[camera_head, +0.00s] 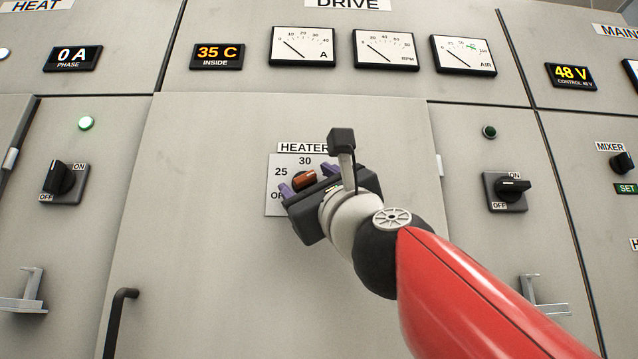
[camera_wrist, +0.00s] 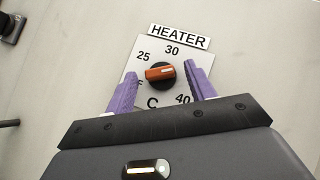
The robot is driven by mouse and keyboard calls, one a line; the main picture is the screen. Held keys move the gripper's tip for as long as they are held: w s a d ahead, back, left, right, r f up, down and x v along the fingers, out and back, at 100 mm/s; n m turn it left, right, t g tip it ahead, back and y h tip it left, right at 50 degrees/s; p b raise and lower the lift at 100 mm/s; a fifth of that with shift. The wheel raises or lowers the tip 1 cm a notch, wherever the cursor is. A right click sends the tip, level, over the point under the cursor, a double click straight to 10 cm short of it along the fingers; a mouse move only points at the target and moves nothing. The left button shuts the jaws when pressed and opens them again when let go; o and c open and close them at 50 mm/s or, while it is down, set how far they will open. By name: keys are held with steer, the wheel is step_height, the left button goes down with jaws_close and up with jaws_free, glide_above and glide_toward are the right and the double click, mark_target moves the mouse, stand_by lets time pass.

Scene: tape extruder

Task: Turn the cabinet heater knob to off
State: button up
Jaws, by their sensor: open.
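The heater knob is a round black dial with an orange bar (camera_wrist: 160,73); it also shows in the head view (camera_head: 304,180). Its white mark lies on the bar's right half, pointing toward the right finger, between 30 and 40. It sits on a light scale plate (camera_wrist: 142,52) under a HEATER label. My gripper (camera_wrist: 162,69) is open, its two purple fingers either side of the knob with gaps visible. In the head view my gripper (camera_head: 307,178) is in front of the plate. The left finger partly hides the OFF lettering; the right finger covers part of the scale.
The INSIDE display (camera_head: 218,56) reads 35 C. Black ON/OFF switches stand left (camera_head: 63,180) and right (camera_head: 507,190) on neighbouring panels. A black door handle (camera_head: 120,320) projects at lower left. The door face around the plate is flat and clear.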

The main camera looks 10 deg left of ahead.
steer(key=c, duration=1)
steer(key=shift+r+n+g+y, duration=0.1)
steer(key=shift+n+g+y, duration=0.2)
steer(key=shift+n+g, duration=0.1)
steer(key=n+g+p, duration=0.2)
steer(key=n, duration=0.1)
steer(key=n+g+y+p, duration=0.1)
steer(key=n, duration=0.1)
steer(key=shift+w+d+r+g, duration=0.15)
steer(key=shift+d+r+g, duration=0.05)
steer(key=shift+r+g, duration=0.2)
steer(key=n+g+p, duration=0.2)
steer(key=n+p, duration=0.1)
steer(key=shift+d+r, duration=0.1)
steer(key=shift+r, duration=0.05)
steer(key=shift+n+g+h+p, duration=0.95)
steer(key=shift+n+g, duration=0.45)
steer(key=shift+n, duration=0.8)
